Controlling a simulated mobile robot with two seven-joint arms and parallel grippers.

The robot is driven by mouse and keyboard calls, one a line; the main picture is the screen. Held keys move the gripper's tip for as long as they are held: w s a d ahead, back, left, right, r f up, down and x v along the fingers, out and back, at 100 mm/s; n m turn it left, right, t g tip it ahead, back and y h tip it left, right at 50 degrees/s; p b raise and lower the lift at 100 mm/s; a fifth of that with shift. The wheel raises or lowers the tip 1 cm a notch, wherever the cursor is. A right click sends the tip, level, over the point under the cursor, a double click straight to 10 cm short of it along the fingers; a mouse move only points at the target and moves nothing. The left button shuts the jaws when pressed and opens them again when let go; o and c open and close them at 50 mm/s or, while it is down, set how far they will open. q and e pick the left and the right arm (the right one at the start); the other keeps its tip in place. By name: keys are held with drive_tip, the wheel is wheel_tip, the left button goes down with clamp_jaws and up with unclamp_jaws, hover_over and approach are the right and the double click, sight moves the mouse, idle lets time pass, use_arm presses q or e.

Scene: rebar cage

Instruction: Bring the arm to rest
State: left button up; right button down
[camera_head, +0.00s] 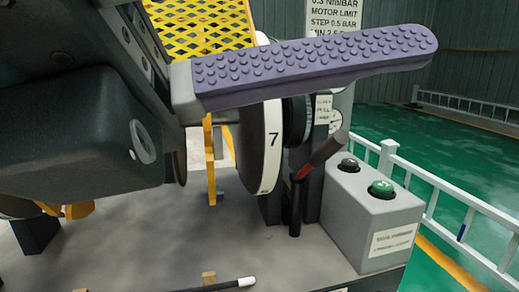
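A dark grey arm part (75,135), which comes in from the left, fills much of the left side close to the camera. At its right end a light grey block carries a long purple studded bar, which looks like a finger of my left gripper (315,65). The bar points right and tilts slightly up, in front of the machine. I see no second finger, so I cannot tell whether this gripper is open or holds anything. I cannot tell whether the bar touches anything behind it. My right gripper is not in view.
Behind the bar stand a wheel marked 7 (258,150), a red-and-black lever (318,160) and a yellow mesh guard (205,25). A grey button box (370,215) is at the right of the grey bench (150,250). White railings (430,180) border open green floor (400,130).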

use_arm(q)
drive_tip(key=w+a+r+n+t+y+p, duration=0.35)
drive_tip(key=w+a+r+n+t, duration=0.35)
drive_tip(key=r+n+t, duration=0.6)
drive_tip(key=w+a+f+n+t+y+p, duration=0.1)
drive_tip(key=w+a+f+n+y+p, duration=0.15)
drive_tip(key=a+f+n+y, duration=0.5)
drive_tip(key=w+a+f+n+t+y+p, duration=0.1)
drive_tip(key=a+f+n+y+p, duration=0.25)
drive_tip(key=a+n+y, duration=0.8)
drive_tip(key=s+d+f+n+g+h+p, duration=0.1)
drive_tip(key=s+d+f+n+g+p, duration=0.15)
drive_tip(key=s+f+n+g, duration=0.5)
drive_tip(key=s+d+f+n+g+h+p, duration=0.15)
drive_tip(key=s+f+n+g+p, duration=0.3)
drive_tip(key=s, duration=0.65)
wheel_tip(320, 180, up, 36)
drive_tip(key=s+m+g+p, duration=0.1)
drive_tip(key=p, duration=3.6)
drive_tip(key=shift+a+m+g, duration=0.3)
drive_tip(key=shift+m+g, duration=0.1)
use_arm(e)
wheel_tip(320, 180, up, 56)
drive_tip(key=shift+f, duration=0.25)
